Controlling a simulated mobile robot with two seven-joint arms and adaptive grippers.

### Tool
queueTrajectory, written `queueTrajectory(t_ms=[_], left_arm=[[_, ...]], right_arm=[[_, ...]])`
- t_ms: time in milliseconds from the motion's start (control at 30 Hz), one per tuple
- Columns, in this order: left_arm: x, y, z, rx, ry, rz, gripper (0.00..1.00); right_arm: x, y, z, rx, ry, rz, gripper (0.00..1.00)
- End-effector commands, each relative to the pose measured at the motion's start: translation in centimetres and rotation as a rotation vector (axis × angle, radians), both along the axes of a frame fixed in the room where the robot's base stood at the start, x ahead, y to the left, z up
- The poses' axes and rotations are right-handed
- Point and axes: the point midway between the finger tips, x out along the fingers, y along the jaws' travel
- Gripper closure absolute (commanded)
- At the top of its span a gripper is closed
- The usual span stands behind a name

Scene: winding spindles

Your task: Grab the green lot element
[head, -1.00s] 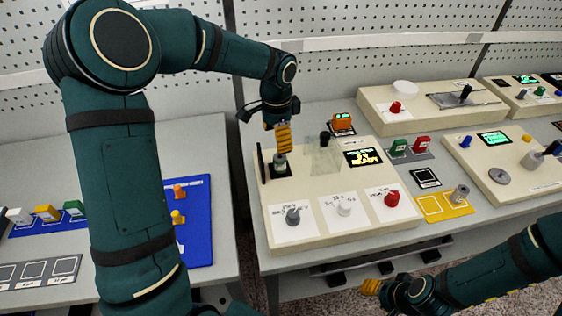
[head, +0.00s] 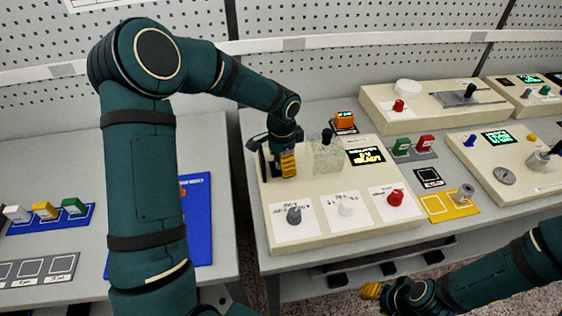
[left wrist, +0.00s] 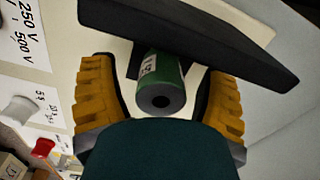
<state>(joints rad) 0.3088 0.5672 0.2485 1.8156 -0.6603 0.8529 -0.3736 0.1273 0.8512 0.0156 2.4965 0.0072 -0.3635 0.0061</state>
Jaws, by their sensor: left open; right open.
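The green lot element (left wrist: 169,70) is a green cylinder with a pale label and a dark grey end with a hole, seen in the left wrist view. My left gripper (left wrist: 160,105) is open, with one yellow finger on each side of it. A gap shows on both sides, so the fingers do not visibly grip it. In the head view my left gripper (head: 288,166) is low over the left end of the beige panel and hides the element. My right gripper (head: 371,291) is low at the front, apart from the panel; its fingers are small there.
A dark upright plate (left wrist: 190,38) stands close to the element. The beige panel (head: 330,225) carries grey, white and red knobs, a clear box (head: 327,155) and a lit display (head: 366,157). Green (head: 402,146) and red (head: 427,142) blocks stand to the right.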

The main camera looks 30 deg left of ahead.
Motion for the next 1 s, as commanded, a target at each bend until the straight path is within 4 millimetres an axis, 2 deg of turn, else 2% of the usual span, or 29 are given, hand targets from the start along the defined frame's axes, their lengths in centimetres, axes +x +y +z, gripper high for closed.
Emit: queueTrajectory(t_ms=[100,167,300,767,867,1000], left_arm=[[0.0,0.0,0.1,0.0,0.0,0.0,0.28],[0.0,0.0,0.1,0.0,0.0,0.0,0.49],[0.0,0.0,0.1,0.0,0.0,0.0,0.98],[0.0,0.0,0.5,0.001,-0.001,0.0,1.0],[0.1,0.0,1.7,0.001,-0.003,0.001,1.0],[0.1,0.1,4.5,0.001,-0.005,0.002,1.0]], right_arm=[[0.0,0.0,0.0,0.0,0.0,0.0,0.53],[0.0,0.0,0.0,0.0,0.0,0.0,0.53],[0.0,0.0,0.0,0.0,0.0,0.0,0.53],[0.0,0.0,0.1,0.0,-0.001,0.0,0.53],[0.1,0.0,0.3,0.0,-0.002,-0.002,0.53],[0.2,0.0,0.8,-0.001,-0.005,-0.004,0.53]])
